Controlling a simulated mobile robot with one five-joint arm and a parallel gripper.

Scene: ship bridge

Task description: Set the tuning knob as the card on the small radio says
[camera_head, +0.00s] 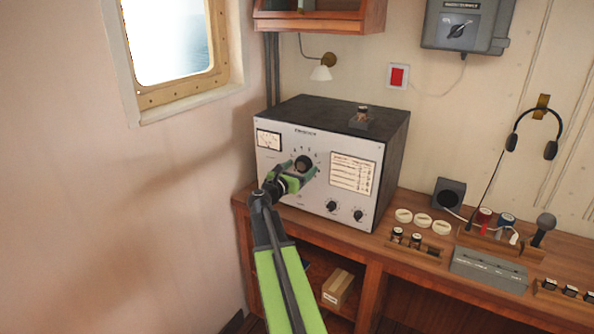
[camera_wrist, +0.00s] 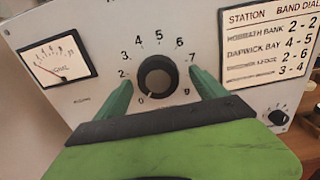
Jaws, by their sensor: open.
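The radio (camera_head: 310,135) is a box with a pale front and black top on the desk. Its black tuning knob (camera_wrist: 157,76) has a numbered scale around it. A light mark on the knob's lower left edge seems to point near 0. My gripper (camera_wrist: 162,88) is open, its green fingers on either side of the knob; I cannot tell whether they touch it. The head view also shows my gripper (camera_head: 293,172) at the knob (camera_head: 303,164). A card (camera_wrist: 268,48) headed STATION, BAND, DIAL lists number pairs, including DAPWICK BAY 4-5.
A meter (camera_wrist: 55,60) sits left of the knob. Smaller knobs (camera_head: 345,211) are below the card. A small block (camera_head: 362,119) stands on the radio. White discs (camera_head: 422,220), a speaker (camera_head: 449,193), a grey box (camera_head: 489,270) and a headset (camera_head: 533,130) are to the right.

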